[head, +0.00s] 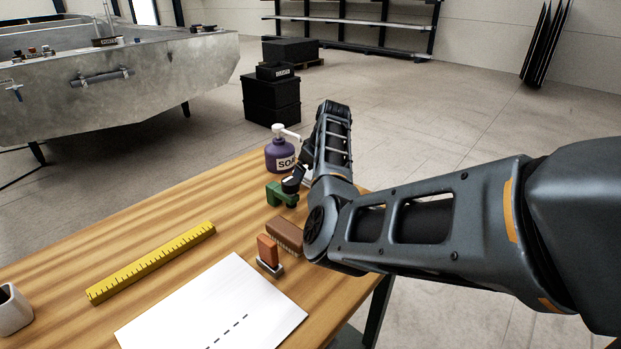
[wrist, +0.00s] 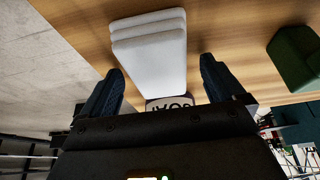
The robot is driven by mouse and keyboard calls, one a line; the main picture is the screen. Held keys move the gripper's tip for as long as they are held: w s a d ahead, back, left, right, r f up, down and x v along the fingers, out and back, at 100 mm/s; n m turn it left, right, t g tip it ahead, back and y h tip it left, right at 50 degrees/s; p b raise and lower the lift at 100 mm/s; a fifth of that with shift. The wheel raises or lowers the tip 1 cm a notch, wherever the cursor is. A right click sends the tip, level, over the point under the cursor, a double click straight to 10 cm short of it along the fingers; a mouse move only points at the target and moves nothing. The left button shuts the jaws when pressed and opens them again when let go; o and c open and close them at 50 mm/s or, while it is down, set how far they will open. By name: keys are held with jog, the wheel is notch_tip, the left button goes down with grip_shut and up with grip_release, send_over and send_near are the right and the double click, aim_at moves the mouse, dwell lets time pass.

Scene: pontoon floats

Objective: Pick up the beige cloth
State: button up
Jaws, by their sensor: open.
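A pale, off-white folded cloth (wrist: 150,48) lies on the wooden table in the wrist view, stacked in several layers. It looks closer to white than beige in this light. My gripper (wrist: 162,82) is open, with one dark finger on each side of the near part of the cloth. I cannot tell whether the fingers touch it. In the head view my arm hides most of the cloth, and only a small pale edge (head: 308,176) shows beside the arm.
A purple soap bottle (head: 280,155) stands close behind the cloth. A green object (head: 282,195), a brown brush (head: 285,235) and an orange-topped stamp (head: 268,250) stand near my arm. A yellow ruler (head: 152,260) and white paper (head: 212,310) lie on the table (head: 100,250).

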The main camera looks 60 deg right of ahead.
aim_at(309, 172)
jog(key=shift+c, duration=0.3)
jog(key=c, duration=1)
jog(key=shift+r, duration=0.6)
notch_tip(309, 172, up, 3)
jog(key=shift+d+f+b, duration=0.1)
jog(key=shift+b, duration=0.3)
jog(key=s+d+r, duration=0.2)
jog(key=s, duration=0.1)
jog(key=s+d+r+b, duration=0.1)
jog(key=s+d+r, duration=0.1)
jog(key=s, duration=0.1)
jog(key=s+d+r, duration=0.2)
jog(key=s+r, duration=0.1)
jog(key=s, duration=0.1)
